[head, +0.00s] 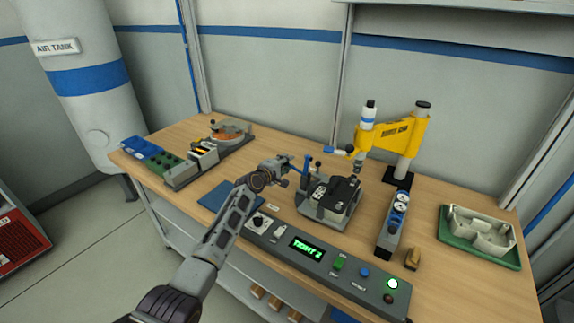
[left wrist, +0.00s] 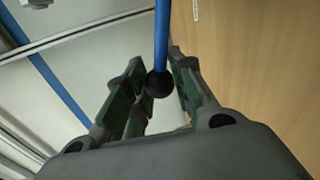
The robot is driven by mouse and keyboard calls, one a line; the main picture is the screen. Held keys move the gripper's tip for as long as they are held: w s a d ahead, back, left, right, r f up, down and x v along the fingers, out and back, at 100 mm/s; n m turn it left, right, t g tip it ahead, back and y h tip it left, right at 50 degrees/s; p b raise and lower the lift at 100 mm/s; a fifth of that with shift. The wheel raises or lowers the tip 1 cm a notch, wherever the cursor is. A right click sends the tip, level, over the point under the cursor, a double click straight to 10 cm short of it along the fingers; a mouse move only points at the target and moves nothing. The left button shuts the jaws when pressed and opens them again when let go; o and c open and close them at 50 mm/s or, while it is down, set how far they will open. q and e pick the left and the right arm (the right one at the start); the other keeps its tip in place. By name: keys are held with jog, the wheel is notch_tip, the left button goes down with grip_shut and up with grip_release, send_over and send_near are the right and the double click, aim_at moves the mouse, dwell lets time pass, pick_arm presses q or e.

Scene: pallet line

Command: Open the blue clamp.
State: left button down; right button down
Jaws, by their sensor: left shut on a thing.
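The blue clamp (head: 306,170) stands at the left side of a grey fixture (head: 322,212) on the bench, with its blue lever upright. In the left wrist view its blue rod (left wrist: 161,35) ends in a black ball knob (left wrist: 159,84). My left gripper (head: 288,172) reaches the lever from the left and is shut on it. The knob sits between the green-padded fingers in the left wrist view (left wrist: 157,88). A dark part (head: 342,190) lies in the fixture. The contact is small in the head view. My right gripper is out of view.
A control panel (head: 320,262) with a green display runs along the front edge. A yellow press (head: 394,134) stands behind right, with a gauge block (head: 396,222) below it. A green tray (head: 476,252) is at right; a blue mat (head: 216,198) lies left.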

pick_arm(q)
jog(key=shift+f+n, duration=0.35)
jog(key=shift+n, duration=0.05)
jog(key=shift+w+a+f+b, duration=0.1)
jog(key=shift+f+b, duration=0.05)
jog(key=shift+b, duration=0.3)
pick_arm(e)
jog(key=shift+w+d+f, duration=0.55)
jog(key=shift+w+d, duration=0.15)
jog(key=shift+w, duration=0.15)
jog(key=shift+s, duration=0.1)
pick_arm(q)
jog(key=shift+f, duration=0.1)
jog(key=c, duration=1.7)
grip_release()
jog(key=shift+o, duration=1.2)
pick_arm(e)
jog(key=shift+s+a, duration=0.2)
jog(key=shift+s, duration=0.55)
